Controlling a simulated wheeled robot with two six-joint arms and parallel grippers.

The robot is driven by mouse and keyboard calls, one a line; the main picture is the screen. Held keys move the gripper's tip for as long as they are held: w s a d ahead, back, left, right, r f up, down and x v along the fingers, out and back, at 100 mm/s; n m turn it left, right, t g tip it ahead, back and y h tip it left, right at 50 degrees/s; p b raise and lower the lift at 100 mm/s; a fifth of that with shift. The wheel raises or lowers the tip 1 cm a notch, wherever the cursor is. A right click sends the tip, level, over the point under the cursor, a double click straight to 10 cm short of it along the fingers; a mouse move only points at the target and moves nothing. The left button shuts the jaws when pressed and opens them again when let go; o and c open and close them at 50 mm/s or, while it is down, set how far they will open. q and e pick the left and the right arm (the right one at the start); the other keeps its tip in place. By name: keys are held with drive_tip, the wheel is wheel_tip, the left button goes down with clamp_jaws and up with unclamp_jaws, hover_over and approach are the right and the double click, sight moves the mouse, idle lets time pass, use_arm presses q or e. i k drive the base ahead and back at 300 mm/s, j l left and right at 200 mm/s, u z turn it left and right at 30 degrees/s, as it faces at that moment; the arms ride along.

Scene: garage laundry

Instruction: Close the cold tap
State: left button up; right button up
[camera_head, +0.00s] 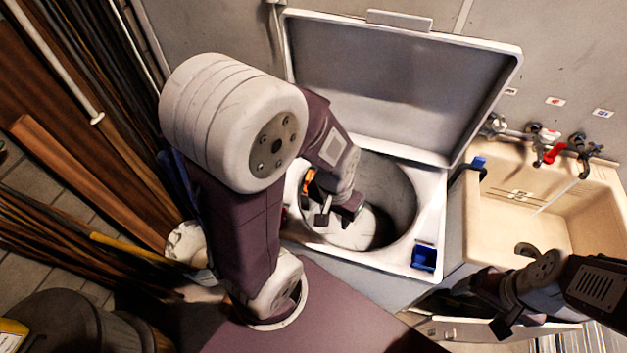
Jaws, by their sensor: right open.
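A row of taps is on the wall above the beige sink (474,235) at the right. One tap has a red lever (555,153). To its right is a dark tap (581,146), nearest a small label with a blue mark (603,113). A thin pale streak (553,199), perhaps running water, slants above the basin. My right gripper (503,326) is open, low in front of the sink and well away from the taps. My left gripper (338,212) hangs over the open washer drum; its finger gap is unclear.
The top-loading washer (428,205) stands left of the sink with its lid (395,75) raised. A blue container (424,257) sits on its front right corner. A label with a red mark (555,101) is above the taps. Planks and poles (85,150) crowd the left.

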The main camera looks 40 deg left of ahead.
sight(593, 148)
drive_tip(key=k+l+u, duration=0.1)
drive_tip(key=l, duration=0.2)
drive_tip(key=k+l, duration=0.15)
drive_tip(key=l, duration=0.15)
drive_tip(key=k+l+u, duration=0.15)
drive_tip(key=l, duration=0.15)
drive_tip(key=l+u, duration=0.45)
drive_tip(key=l, duration=1.35)
drive_tip(key=i+l+u, duration=0.2)
drive_tip(key=i+l, duration=0.2)
drive_tip(key=l, duration=0.25)
drive_tip(key=i+l, duration=0.2)
drive_tip(key=l, duration=0.15)
drive_tip(key=j+u, duration=0.05)
